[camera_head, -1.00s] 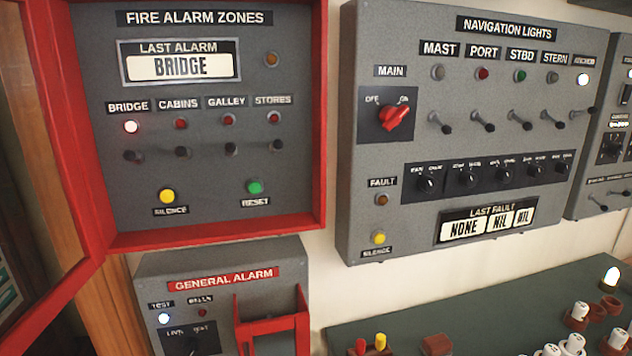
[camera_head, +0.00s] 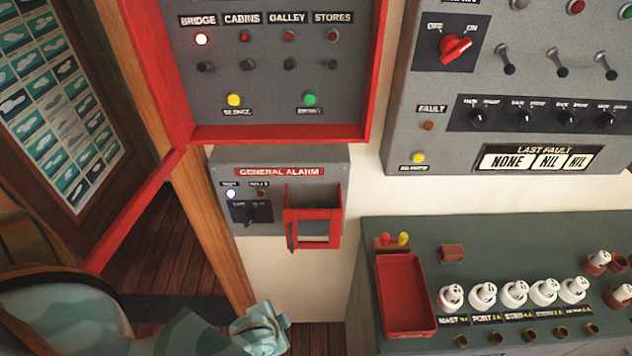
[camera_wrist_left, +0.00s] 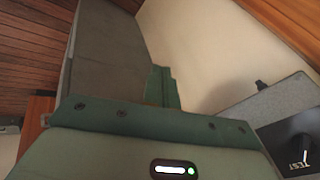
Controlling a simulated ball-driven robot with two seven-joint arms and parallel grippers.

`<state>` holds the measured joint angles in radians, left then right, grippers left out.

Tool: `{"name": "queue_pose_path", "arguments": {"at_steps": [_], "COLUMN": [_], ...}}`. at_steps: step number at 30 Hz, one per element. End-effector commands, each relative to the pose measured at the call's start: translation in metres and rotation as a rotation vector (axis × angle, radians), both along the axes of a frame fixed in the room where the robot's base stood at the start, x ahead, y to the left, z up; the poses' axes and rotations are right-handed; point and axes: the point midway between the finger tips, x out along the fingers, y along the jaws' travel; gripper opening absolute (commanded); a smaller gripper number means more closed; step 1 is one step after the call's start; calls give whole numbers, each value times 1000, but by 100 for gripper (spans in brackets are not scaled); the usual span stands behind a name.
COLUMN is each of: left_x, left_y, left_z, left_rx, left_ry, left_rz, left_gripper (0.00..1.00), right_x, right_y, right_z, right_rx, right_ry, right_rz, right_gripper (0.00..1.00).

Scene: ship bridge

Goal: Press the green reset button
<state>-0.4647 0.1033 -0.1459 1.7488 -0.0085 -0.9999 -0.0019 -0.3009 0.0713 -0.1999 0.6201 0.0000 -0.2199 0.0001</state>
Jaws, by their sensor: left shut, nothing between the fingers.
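The green reset button (camera_head: 310,98) sits at the lower right of the grey fire alarm panel (camera_head: 270,85) inside its red frame, at the top of the head view. Its label below is blurred. My left gripper (camera_head: 262,330) is at the bottom of the head view, well below the button and the general alarm box, and touches neither. Its shut, empty fingers also show in the left wrist view (camera_wrist_left: 162,87). The button is not in the left wrist view. My right gripper is out of view.
A yellow silence button (camera_head: 234,100) is left of the green one. The lit bridge lamp (camera_head: 201,39) is above it. The general alarm box (camera_head: 240,165) with a red holder hangs below. A red tray (camera_head: 387,300) lies on the console at right. The open red door (camera_head: 130,215) is left.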

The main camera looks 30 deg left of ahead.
Motion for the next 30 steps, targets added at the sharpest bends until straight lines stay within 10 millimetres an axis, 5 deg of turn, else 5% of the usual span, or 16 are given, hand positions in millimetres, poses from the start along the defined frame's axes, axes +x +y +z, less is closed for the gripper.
{"name": "queue_pose_path", "arguments": {"at_steps": [1, 3, 18, 24, 30], "left_x": [8, 19, 111, 154, 164], "left_y": [2, 5, 13, 7, 6], "left_z": [32, 64, 286, 356, 398], "left_rx": [11, 25, -59, -245, -424], "left_ry": [-32, -74, -648, -1065, -1382], "left_rz": [-2, -3, 21, -11, -65], "left_gripper": [0, 0, 0, 0, 0], "right_x": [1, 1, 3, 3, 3], "right_y": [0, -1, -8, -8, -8], "right_z": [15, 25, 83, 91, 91], "right_rx": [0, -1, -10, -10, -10], "right_ry": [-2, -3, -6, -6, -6], "right_rz": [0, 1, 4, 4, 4], "right_gripper": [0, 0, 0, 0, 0]}}
